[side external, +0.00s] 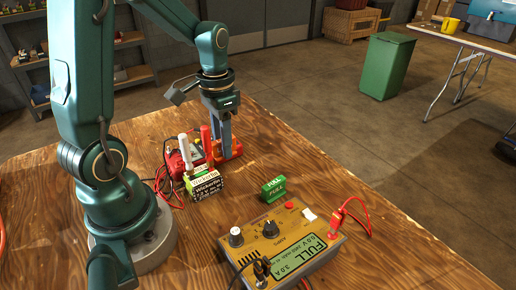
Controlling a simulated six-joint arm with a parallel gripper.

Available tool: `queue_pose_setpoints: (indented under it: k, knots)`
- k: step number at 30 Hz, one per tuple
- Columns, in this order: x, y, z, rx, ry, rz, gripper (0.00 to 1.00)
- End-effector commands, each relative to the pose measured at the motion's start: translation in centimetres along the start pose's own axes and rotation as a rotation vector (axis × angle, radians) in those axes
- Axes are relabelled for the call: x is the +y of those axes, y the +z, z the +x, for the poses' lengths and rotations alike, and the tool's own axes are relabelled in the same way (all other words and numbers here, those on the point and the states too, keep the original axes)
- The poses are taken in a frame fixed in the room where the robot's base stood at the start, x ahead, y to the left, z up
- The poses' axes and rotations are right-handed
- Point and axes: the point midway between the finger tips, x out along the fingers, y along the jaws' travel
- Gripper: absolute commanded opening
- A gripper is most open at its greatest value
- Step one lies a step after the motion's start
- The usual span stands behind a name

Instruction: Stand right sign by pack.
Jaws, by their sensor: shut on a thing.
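The battery pack (204,186) is a boxy block with a printed black, white and green label, standing on the wooden table. A small green sign (274,189) marked FULL stands alone on the wood, to the right of the pack and apart from it. My gripper (222,153) points down behind and to the right of the pack, low over the table. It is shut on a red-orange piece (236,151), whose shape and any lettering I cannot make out. The yellow charger (283,243) lies nearest the camera, and its display (305,257) shows FULL.
A red object (180,160) with dark and red cables sits behind the pack. A red clip lead (346,215) and a black lead (262,270) join the charger. Bare wood lies right of my gripper, up to the table's edge (330,160).

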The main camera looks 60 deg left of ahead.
Motion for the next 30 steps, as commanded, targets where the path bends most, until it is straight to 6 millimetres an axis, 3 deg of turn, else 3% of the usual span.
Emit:
queue_pose_setpoints:
  k: [6,17,29,30]
  knots:
    - [1.8,-1.6,1.5,-0.001,0.0,0.002,0.0]
    - [1.9,-1.7,5.3,-0.003,0.001,-0.002,0.0]
    - [1.9,-1.7,5.8,0.0,0.0,-0.001,0.0]
    - [1.9,-1.7,5.9,0.0,0.0,-0.001,0.4]
